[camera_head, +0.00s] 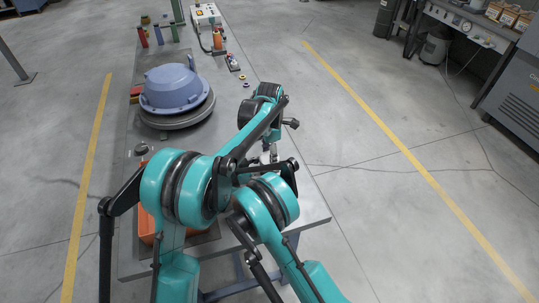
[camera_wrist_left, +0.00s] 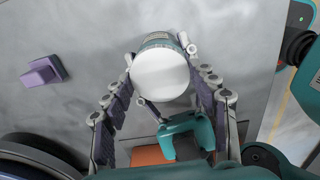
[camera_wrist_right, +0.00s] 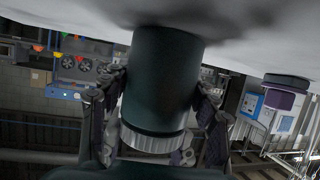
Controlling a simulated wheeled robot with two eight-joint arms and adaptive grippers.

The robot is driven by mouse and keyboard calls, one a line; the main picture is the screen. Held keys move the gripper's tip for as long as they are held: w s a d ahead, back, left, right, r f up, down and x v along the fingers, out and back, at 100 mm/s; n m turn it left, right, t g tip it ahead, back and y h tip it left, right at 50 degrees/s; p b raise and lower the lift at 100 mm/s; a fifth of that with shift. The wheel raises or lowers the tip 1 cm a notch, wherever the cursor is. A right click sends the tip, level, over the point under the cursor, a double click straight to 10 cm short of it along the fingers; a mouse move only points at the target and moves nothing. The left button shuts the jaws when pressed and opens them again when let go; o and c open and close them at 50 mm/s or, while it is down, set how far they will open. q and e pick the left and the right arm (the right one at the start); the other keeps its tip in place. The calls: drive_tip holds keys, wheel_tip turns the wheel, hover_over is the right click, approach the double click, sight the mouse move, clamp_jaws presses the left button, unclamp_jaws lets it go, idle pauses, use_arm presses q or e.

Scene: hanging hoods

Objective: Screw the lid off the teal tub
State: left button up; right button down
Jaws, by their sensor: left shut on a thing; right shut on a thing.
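The teal tub (camera_wrist_right: 163,75) stands on the grey table and looks upside down in the right wrist view. Its white ridged lid (camera_wrist_right: 152,141) is on it. In the left wrist view the lid (camera_wrist_left: 160,76) shows from above as a plain white disc. My left gripper (camera_wrist_left: 160,56) is shut on the lid, a fingertip on each side. My right gripper (camera_wrist_right: 161,80) is shut on the tub's body, a finger on each side.
A purple block (camera_wrist_left: 43,72) lies on the table left of the lid. A blue-grey hood casting (camera_head: 175,88) sits on a round base farther back. An orange item (camera_head: 148,225) lies partly under my arms. Small bottles and a control box (camera_head: 205,15) stand at the far end.

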use_arm(q)
drive_tip(key=shift+r, duration=0.25)
idle(0.4)
drive_tip(key=shift+r, duration=0.85)
drive_tip(key=shift+r, duration=0.1)
drive_tip(key=shift+r, duration=1.9)
use_arm(e)
drive_tip(key=shift+c, duration=1.9)
unclamp_jaws()
